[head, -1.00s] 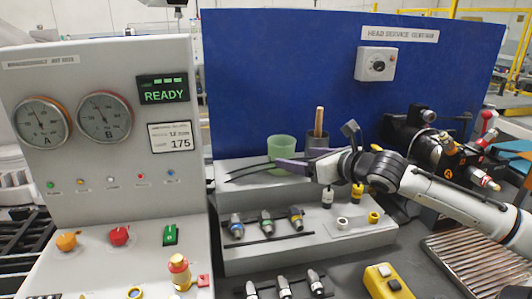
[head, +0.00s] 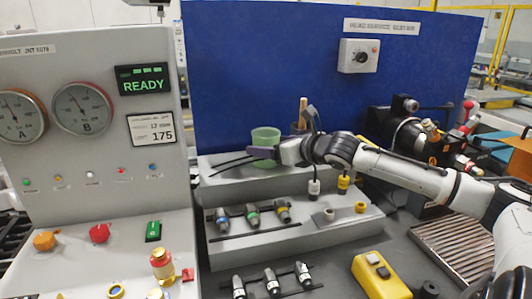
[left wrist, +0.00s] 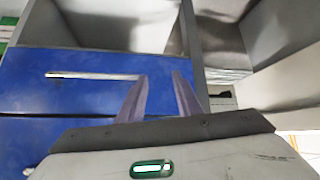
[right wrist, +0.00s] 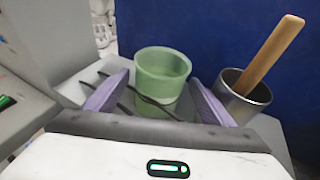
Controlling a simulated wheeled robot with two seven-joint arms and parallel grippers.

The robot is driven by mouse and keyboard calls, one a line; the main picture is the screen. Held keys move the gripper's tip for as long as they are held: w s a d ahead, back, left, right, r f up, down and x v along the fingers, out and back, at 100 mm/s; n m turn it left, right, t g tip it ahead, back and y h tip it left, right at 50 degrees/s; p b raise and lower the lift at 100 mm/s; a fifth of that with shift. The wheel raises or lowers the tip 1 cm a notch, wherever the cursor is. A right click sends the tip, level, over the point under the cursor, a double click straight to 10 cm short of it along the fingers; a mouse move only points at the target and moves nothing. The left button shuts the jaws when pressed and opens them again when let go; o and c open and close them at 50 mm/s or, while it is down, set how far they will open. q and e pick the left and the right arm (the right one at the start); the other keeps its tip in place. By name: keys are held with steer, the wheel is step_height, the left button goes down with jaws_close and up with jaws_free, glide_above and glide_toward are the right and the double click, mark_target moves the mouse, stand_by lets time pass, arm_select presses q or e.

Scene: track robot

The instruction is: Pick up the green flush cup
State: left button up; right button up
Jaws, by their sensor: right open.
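The green flush cup (head: 265,139) stands upright on the upper step of the grey stand in the head view. It also shows in the right wrist view (right wrist: 162,74), centred between and just beyond my right fingers. My right gripper (head: 236,166) comes in from the right, open, in front of the cup. In the right wrist view my right fingers (right wrist: 152,98) are spread with nothing gripped, and dark thin strips cross in front of the cup. My left gripper (left wrist: 158,98) shows only in the left wrist view, fingers apart and empty, before a blue panel.
A metal cup with a wooden-handled tool (right wrist: 250,92) stands close right of the green cup. The blue back panel (head: 300,70) rises behind. Several nozzles (head: 252,215) sit on the lower step. The grey gauge console (head: 85,120) stands left, a yellow box (head: 380,275) in front.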

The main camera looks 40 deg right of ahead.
steer(key=shift+w+d+f+p, duration=0.1)
steer(key=shift+w+d+p, duration=0.15)
steer(key=shift+w, duration=0.35)
steer(key=shift+w+a+f, duration=0.15)
steer(key=shift+w+f, duration=0.1)
steer(key=shift+w, duration=0.25)
steer(key=shift+c, duration=0.3)
steer(key=c, duration=1.1)
